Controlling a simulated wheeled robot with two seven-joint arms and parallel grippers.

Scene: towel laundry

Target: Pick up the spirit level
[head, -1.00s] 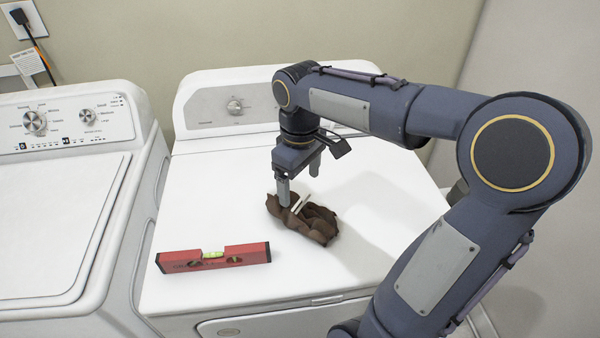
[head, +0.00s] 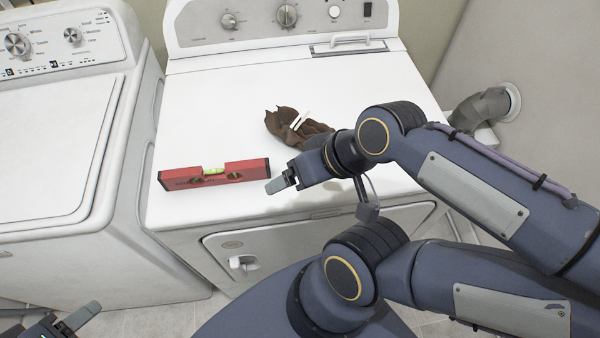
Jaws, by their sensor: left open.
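The red spirit level (head: 240,172) lies along the front part of the white dryer top, its green-yellow vial at the middle of its upper edge. My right gripper (head: 281,184), on the arm from the right, is just beyond the level's right end, close to the dryer's front edge. It holds nothing that I can see; its fingers overlap, so its opening is unclear. My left gripper (head: 72,320) shows only partly at the bottom left corner, open, low in front of the washer and away from the level.
A crumpled brown cloth (head: 284,124) with a pale peg-like piece (head: 300,121) lies behind my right gripper on the dryer top (head: 210,110). The washer (head: 50,150) stands on the left. A vent pipe (head: 480,108) is on the right. The dryer top's left part is clear.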

